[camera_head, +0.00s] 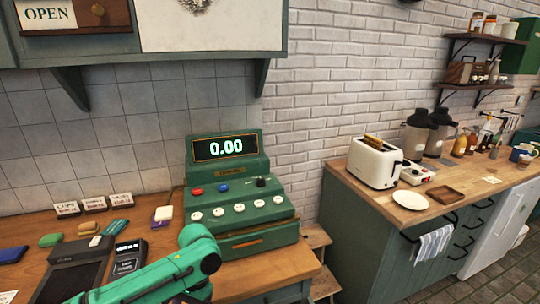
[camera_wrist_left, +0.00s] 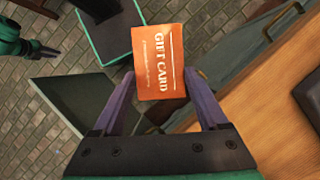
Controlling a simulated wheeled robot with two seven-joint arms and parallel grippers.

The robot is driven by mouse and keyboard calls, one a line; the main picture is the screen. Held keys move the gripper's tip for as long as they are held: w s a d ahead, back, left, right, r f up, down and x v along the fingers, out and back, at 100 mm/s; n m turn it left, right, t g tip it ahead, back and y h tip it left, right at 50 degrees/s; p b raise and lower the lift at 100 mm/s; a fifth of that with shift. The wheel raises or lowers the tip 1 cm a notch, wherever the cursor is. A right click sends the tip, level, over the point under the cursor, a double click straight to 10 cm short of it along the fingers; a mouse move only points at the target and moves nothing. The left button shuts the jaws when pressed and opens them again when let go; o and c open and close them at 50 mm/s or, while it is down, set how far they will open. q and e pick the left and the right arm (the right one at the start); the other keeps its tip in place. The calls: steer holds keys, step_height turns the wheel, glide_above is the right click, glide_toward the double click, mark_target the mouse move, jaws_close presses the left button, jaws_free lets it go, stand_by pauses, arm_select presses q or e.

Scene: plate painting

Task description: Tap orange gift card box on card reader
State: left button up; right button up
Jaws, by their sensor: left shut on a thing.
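The orange gift card box (camera_wrist_left: 160,62) is between the purple fingers of my left gripper (camera_wrist_left: 163,95) in the left wrist view, its "GIFT CARD" face towards the camera. The gripper is shut on it, with the floor and a wooden edge beyond. In the head view my green left arm crosses the bottom left; its gripper and the box are out of sight. The card reader (camera_head: 128,263) is a small dark device with a lit display, on the counter left of the green cash register (camera_head: 240,215).
A larger dark device (camera_head: 75,280) stands left of the card reader. Several small coloured boxes and white label cards (camera_head: 93,204) lie behind it. A toaster (camera_head: 376,163) stands on the right counter. A gap separates the counters.

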arm_select(q)
steer(key=s+n, duration=0.1)
steer(key=s+f+n, duration=0.1)
steer(key=s+d+n+h, duration=0.1)
steer(key=shift+s+f+b, duration=0.15)
steer(key=shift+f+b, duration=0.1)
steer(key=shift+b, duration=0.15)
steer(key=shift+s+d+n, duration=0.15)
steer(key=shift+s+n, duration=0.15)
steer(key=shift+n, duration=0.1)
stand_by(0.5)
